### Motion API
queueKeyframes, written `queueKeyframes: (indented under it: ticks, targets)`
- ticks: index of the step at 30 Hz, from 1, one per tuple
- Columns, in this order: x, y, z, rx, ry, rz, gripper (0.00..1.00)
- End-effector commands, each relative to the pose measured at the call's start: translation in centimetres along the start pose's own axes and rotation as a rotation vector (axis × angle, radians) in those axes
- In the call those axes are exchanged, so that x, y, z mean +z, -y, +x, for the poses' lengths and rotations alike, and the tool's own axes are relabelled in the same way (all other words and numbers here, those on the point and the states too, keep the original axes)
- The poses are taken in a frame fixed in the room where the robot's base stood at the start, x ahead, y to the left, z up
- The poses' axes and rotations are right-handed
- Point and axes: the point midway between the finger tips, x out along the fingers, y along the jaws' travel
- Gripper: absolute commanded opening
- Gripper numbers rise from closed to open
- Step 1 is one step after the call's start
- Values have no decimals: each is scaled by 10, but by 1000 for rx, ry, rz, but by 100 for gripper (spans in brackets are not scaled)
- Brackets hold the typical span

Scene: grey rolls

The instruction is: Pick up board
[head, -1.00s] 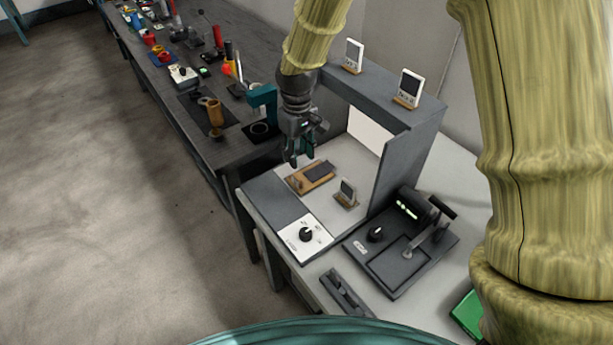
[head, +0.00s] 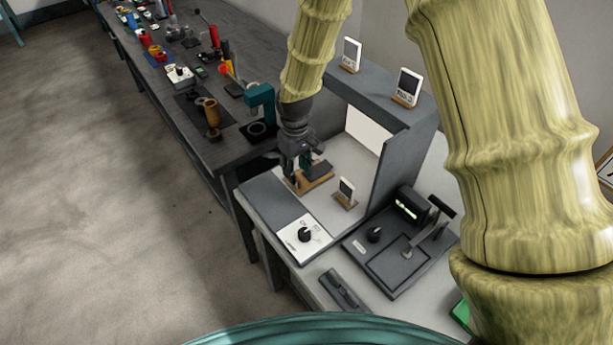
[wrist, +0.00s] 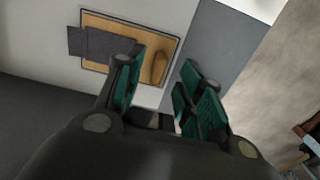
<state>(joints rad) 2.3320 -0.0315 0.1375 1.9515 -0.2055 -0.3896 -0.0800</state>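The board (head: 321,182) is a small flat wooden rectangle on the pale floor of the open grey booth. A dark grey flat piece (head: 322,168) lies on it; in the wrist view this piece (wrist: 103,45) overhangs the left edge of the board (wrist: 150,36). A brown rounded piece (wrist: 158,68) sits at the board's near right part. My gripper (head: 297,173) points down at the board's left end. In the wrist view my gripper (wrist: 163,68) has its green-padded fingers apart, with the brown piece showing between them. Contact cannot be told.
A small display on a wooden stand (head: 346,192) stands right of the board. The booth's grey side wall (head: 404,165) rises on the right. A dial panel (head: 303,238) is at the front, beside a black lever device (head: 400,245). A cluttered dark bench (head: 190,105) lies behind left.

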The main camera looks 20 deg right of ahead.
Motion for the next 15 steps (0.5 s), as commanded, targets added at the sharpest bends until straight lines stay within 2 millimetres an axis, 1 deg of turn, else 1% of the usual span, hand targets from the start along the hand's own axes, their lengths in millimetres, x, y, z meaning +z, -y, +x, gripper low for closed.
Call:
queueKeyframes:
  ticks: [9, 15]
  targets:
    - [-4, 0, 30, 0, 3, -2, 38]
    - [-4, 0, 44, 0, 2, -2, 38]
